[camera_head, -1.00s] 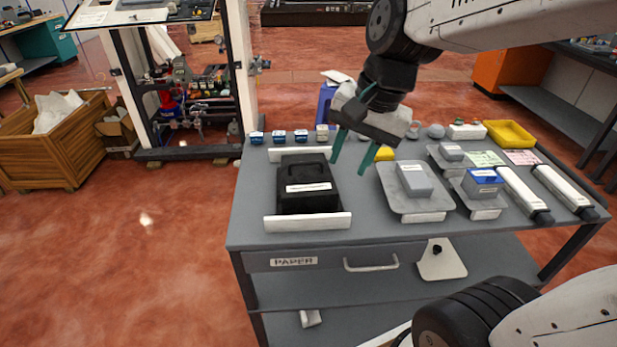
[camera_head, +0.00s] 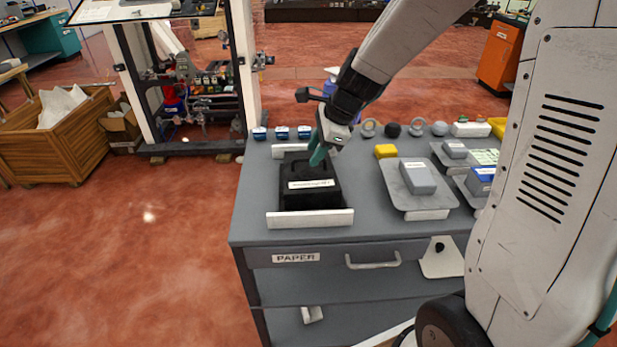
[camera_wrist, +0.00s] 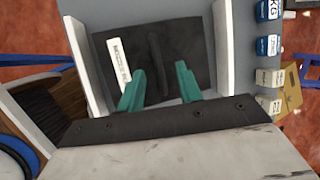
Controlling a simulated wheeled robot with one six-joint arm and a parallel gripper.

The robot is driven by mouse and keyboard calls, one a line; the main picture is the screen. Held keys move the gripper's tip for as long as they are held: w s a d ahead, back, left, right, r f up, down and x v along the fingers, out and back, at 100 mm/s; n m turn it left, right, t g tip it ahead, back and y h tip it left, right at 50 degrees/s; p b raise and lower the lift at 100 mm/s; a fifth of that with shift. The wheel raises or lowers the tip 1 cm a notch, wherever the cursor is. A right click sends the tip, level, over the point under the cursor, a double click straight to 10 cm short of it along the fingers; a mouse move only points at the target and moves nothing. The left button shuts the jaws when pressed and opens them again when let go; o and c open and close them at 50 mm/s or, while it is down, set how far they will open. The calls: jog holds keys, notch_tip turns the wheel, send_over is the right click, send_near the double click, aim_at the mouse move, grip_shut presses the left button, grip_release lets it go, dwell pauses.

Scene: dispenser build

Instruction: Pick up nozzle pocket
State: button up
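The nozzle pocket (camera_head: 310,193) appears to be the black block with a white label and a raised ridge on top. It sits at the left of the grey table (camera_head: 375,225), between two white end bars. In the wrist view the block (camera_wrist: 185,50) lies beneath my gripper, its label partly readable. My gripper (camera_head: 318,155) has teal fingers and is above the block's back right part. In the wrist view my gripper (camera_wrist: 160,88) is open and empty, with the ridge (camera_wrist: 158,62) lying roughly in line with the gap between the fingers. I cannot tell the exact height left between them.
White bars stand in front (camera_head: 310,219) and behind (camera_head: 290,152) the block. A yellow block (camera_head: 386,151) and a grey tray (camera_head: 408,203) with a grey box stand to the right. A drawer labelled PAPER (camera_head: 296,258) is below.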

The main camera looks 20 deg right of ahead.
jog(key=shift+x, duration=0.8)
grip_shut()
jog(key=shift+r, duration=0.1)
dwell(0.7)
